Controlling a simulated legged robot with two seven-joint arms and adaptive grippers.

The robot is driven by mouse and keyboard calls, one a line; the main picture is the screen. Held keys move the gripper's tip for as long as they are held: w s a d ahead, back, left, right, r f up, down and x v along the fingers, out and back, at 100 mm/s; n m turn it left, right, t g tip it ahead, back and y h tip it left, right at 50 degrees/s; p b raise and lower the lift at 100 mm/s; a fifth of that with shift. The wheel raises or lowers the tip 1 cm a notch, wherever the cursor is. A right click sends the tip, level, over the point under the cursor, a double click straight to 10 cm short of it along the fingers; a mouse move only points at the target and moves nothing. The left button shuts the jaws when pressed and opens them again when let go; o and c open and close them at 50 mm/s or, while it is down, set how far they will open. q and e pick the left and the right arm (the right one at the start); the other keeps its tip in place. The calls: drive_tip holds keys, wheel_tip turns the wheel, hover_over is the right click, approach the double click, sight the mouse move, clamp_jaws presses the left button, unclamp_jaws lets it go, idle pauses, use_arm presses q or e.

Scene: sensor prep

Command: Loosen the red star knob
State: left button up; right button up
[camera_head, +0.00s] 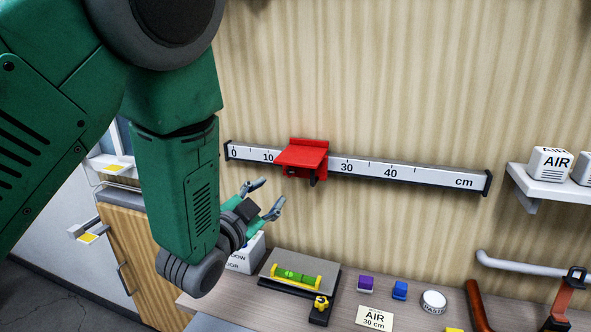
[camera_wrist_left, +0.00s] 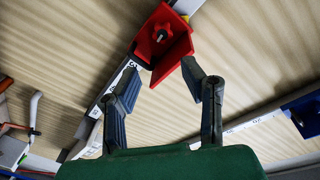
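A red bracket (camera_head: 303,153) sits on the white ruler rail on the wall, between the 10 and 30 marks. In the left wrist view the bracket (camera_wrist_left: 178,52) is ahead of the fingers, and the red star knob (camera_wrist_left: 163,33) with a dark centre shows on it. The knob cannot be made out in the head view. My left gripper (camera_head: 269,196) is open and empty, below and left of the bracket. In the left wrist view its fingers (camera_wrist_left: 160,80) are spread, with the knob beyond them and apart from them. My right gripper is not in view.
The ruler rail (camera_head: 412,173) runs along the wall. A white shelf (camera_head: 545,188) is at right.

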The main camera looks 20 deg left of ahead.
sight(287, 172)
use_arm(q)
drive_tip(key=w, duration=0.4)
drive_tip(key=w+d+p, duration=0.1)
drive_tip(key=w, duration=0.2)
drive_tip(key=w+p, duration=0.1)
drive_tip(key=w, duration=0.3)
drive_tip(key=shift+w+d+f, duration=0.1)
drive_tip(key=shift+w+d, duration=0.2)
drive_tip(key=shift+w, duration=0.05)
drive_tip(key=shift+w+d, duration=0.15)
drive_tip(key=shift+a+f, duration=0.1)
drive_tip(key=shift+a, duration=0.45)
drive_tip(key=shift+w+a, duration=0.1)
drive_tip(key=shift+a, duration=0.15)
clamp_jaws()
drive_tip(key=shift+d, duration=0.1)
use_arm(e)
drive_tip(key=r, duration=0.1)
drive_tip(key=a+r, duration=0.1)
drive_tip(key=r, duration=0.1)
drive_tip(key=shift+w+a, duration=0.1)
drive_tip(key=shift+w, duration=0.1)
